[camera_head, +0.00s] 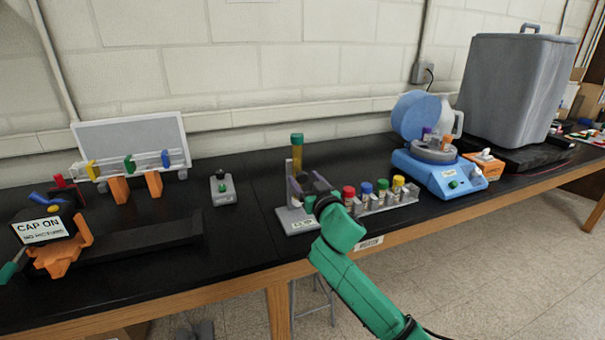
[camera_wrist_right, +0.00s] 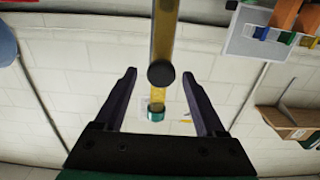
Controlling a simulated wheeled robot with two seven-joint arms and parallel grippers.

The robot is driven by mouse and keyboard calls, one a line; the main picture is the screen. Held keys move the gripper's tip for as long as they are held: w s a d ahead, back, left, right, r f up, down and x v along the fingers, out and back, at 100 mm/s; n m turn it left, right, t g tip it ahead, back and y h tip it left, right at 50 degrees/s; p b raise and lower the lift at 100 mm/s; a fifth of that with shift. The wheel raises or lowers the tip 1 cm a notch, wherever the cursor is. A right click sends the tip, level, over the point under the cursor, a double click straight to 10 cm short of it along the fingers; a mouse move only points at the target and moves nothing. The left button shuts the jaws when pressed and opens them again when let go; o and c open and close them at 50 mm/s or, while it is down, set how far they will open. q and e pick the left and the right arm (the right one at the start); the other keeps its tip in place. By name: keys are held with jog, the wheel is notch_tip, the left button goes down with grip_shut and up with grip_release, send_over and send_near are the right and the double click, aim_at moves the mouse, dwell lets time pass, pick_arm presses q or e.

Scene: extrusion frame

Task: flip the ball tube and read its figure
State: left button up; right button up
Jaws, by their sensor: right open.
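The ball tube (camera_head: 297,157) stands upright on a grey stand (camera_head: 293,218), with amber contents and a green cap at the top. A small label on the stand's base is too small to read. My right gripper (camera_head: 312,184) is open at the tube's lower part, its dark fingers partly hidden by my green wrist. In the right wrist view the amber tube (camera_wrist_right: 165,30) runs between the open fingers (camera_wrist_right: 161,85), with a dark round knob or ball and the green cap (camera_wrist_right: 155,113) in line. I cannot tell whether the fingers touch it. My left gripper is out of view.
A rack of vials with coloured caps (camera_head: 383,196) stands close to the right of the stand. A small grey device (camera_head: 223,190) stands left, with clear black bench between.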

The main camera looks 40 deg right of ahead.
jog(key=shift+x, duration=1.05)
jog(key=shift+a, duration=0.1)
jog(key=shift+c, duration=0.3)
grip_shut()
jog(key=shift+f, duration=0.1)
